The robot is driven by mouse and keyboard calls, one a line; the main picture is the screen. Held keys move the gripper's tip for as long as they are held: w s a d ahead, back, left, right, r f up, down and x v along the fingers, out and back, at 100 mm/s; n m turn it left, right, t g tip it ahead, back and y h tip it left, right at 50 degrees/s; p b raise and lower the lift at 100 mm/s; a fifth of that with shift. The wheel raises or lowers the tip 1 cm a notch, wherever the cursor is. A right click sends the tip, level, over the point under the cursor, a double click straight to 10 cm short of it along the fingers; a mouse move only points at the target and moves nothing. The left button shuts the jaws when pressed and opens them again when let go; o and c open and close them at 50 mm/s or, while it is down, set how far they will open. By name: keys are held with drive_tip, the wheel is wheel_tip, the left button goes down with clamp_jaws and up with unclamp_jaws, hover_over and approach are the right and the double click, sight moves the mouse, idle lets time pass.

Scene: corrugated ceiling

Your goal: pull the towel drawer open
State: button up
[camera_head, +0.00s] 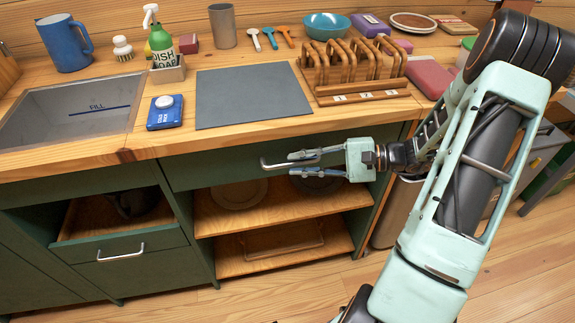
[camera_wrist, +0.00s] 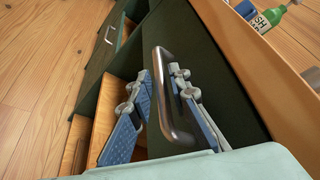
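A dark green drawer front (camera_head: 215,168) lies under the counter edge, with a metal bar handle (camera_head: 275,165). No label shows which drawer is the towel drawer. My gripper (camera_head: 303,163) is at this handle, its fingers parted. In the wrist view the handle (camera_wrist: 167,70) runs between the two blue-padded fingers of my gripper (camera_wrist: 165,110), one on each side. A gap shows beside the bar; contact cannot be told. This drawer front looks flush with the cabinet.
A lower left drawer (camera_head: 125,256) with its own handle stands out from the cabinet. Open shelves (camera_head: 280,208) with plates lie below my gripper. The counter above holds a grey mat (camera_head: 250,95), a blue box (camera_head: 165,112) and a wooden rack (camera_head: 360,95).

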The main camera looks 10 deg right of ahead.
drive_tip(key=shift+x, duration=1.7)
drive_tip(key=shift+d, duration=0.1)
clamp_jaws()
